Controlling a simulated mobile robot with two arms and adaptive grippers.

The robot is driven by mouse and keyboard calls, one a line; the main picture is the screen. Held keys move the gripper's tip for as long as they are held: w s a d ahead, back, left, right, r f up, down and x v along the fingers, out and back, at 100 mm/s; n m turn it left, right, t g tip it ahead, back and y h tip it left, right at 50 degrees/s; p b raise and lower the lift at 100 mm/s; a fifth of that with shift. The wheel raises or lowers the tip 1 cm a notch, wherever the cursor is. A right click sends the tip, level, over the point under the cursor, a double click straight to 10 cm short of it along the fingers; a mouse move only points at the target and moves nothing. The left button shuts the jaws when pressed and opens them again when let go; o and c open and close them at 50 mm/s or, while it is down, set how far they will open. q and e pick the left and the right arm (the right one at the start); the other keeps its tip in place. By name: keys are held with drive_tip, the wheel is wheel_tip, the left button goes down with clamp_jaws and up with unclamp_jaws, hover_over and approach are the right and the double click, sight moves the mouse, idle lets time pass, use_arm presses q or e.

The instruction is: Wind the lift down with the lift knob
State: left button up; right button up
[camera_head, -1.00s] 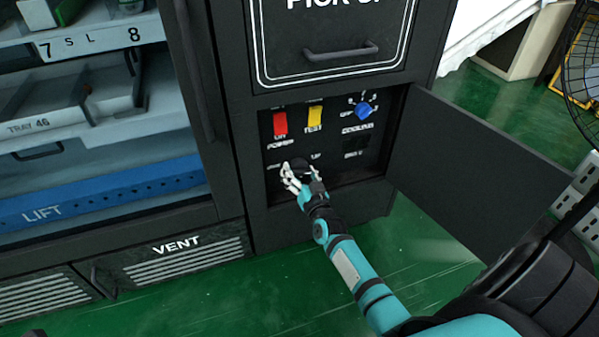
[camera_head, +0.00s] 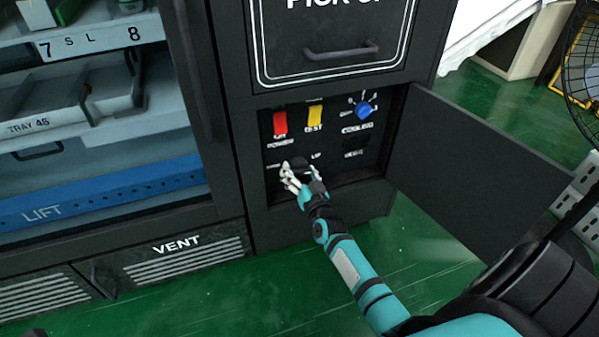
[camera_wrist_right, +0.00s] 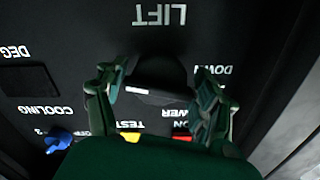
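The lift knob (camera_head: 299,163) is a dark round knob low on the control panel of the vending machine, partly hidden by my right gripper (camera_head: 302,177). The word LIFT is printed by the knob, with DOWN to one side. The blue lift beam (camera_head: 110,195) lies low behind the machine's front at left. My left gripper is out of view.
Red (camera_head: 280,124) and yellow (camera_head: 315,116) switches and a blue cooling knob (camera_head: 364,110) sit above the lift knob. The open panel door (camera_head: 470,175) stands to the right of my forearm. A pick-up door with a handle (camera_head: 342,51) is above.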

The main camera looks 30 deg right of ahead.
drive_tip(key=o, duration=0.4)
drive_tip(key=shift+c, duration=0.2)
drive_tip(key=v, duration=1.2)
